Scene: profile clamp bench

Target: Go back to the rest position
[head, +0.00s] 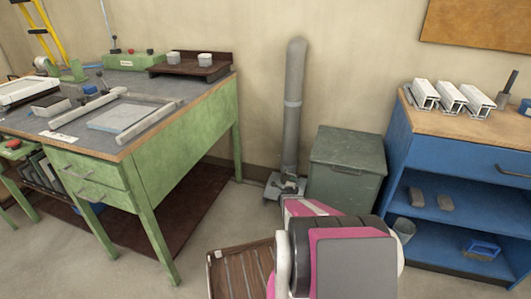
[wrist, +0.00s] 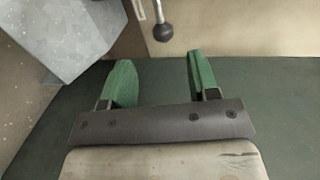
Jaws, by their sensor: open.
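My gripper (wrist: 157,62) shows in the wrist view with its two green fingers apart and nothing between them. A dark plate with screws spans the base of the fingers. In the head view my pink and grey arm fills the bottom centre; I cannot make out the fingers there. In the wrist view a lever with a black ball knob (wrist: 163,32) hangs just beyond the fingertips, apart from them. A grey metal piece (wrist: 65,35) lies at the upper left of the wrist view, and a dark green surface (wrist: 285,110) lies behind my gripper.
In the head view a green workbench (head: 185,130) with a grey top stands left. A blue cabinet (head: 402,150) with white profiles (head: 450,98) on it stands right. A grey pipe (head: 293,110) and a green bin (head: 345,160) stand between. A slatted wooden piece (head: 240,270) lies low.

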